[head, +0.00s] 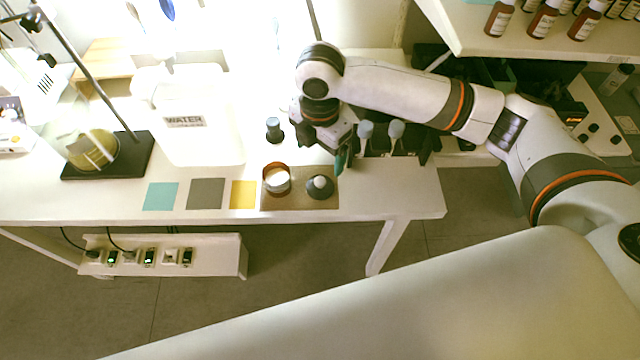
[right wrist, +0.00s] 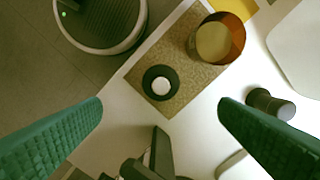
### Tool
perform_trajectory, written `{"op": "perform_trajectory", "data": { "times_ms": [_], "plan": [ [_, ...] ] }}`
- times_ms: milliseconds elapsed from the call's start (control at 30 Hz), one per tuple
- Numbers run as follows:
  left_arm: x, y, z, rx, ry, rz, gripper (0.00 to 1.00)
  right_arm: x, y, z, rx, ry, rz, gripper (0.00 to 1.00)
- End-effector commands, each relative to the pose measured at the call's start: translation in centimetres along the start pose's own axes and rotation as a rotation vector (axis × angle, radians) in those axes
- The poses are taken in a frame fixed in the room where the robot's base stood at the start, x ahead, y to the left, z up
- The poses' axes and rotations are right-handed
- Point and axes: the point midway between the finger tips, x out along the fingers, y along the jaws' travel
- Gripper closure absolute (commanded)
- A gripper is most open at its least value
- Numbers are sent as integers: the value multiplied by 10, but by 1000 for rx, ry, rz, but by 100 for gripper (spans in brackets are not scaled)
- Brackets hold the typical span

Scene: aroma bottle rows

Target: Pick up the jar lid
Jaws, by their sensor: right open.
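The jar lid (head: 320,187) is a dark round disc with a pale knob, lying on a tan mat (head: 300,205) near the table's front edge. It also shows in the right wrist view (right wrist: 160,82), near the middle. The open jar (head: 277,180), with an orange-brown rim and pale contents, stands left of the lid on the same mat. My right gripper (head: 345,158) is open and empty, above and slightly right of the lid. In the right wrist view its teal fingers (right wrist: 160,108) are spread wide, with the lid beyond them. My left gripper is not in view.
A small dark-capped bottle (head: 274,131) stands behind the jar. Grey-topped items (head: 396,130) stand close to the right gripper. Teal, grey and yellow squares (head: 206,194) lie left of the mat. A large WATER container (head: 195,125) stands behind them. A shelf with brown bottles (head: 545,20) is upper right.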

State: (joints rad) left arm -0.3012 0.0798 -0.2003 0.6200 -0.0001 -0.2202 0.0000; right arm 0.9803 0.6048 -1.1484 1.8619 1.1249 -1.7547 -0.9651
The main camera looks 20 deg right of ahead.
Motion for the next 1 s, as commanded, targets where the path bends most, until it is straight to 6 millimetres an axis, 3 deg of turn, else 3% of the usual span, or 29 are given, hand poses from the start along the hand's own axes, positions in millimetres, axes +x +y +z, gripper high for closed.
{"op": "perform_trajectory", "data": {
  "times_ms": [300,567,800,1000],
  "plan": [
    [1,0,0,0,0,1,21,53,0,0,2,-2,2,17],
    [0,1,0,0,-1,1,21,74,0,0,1,-2,2,17],
    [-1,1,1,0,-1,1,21,108,-1,-2,0,-1,0,17],
    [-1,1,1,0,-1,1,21,116,-1,-2,-1,0,-2,17]
  ]
}}
